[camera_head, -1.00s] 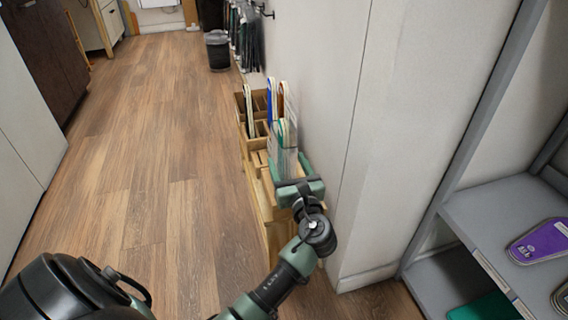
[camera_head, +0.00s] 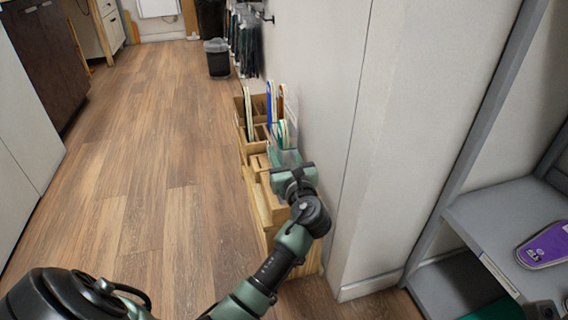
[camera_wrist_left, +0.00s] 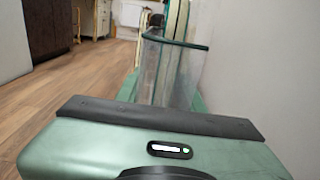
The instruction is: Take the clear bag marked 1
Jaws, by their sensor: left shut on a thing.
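My left gripper (camera_head: 287,158) is over the wooden rack by the wall, reaching away from me. In the left wrist view a clear bag (camera_wrist_left: 172,68) with a dark green top edge stands upright just beyond the gripper body, with pale flat pieces in or behind it. The gripper is shut on this bag; the fingertips are mostly hidden behind my own gripper body. No number can be read on the bag.
The wooden rack (camera_head: 257,190) holds several upright flat insoles and stands against the white wall (camera_head: 325,90). A grey shelf (camera_head: 490,215) with a purple insole (camera_head: 545,244) is at right. A dark bin (camera_head: 217,60) stands farther back. The floor at left is clear.

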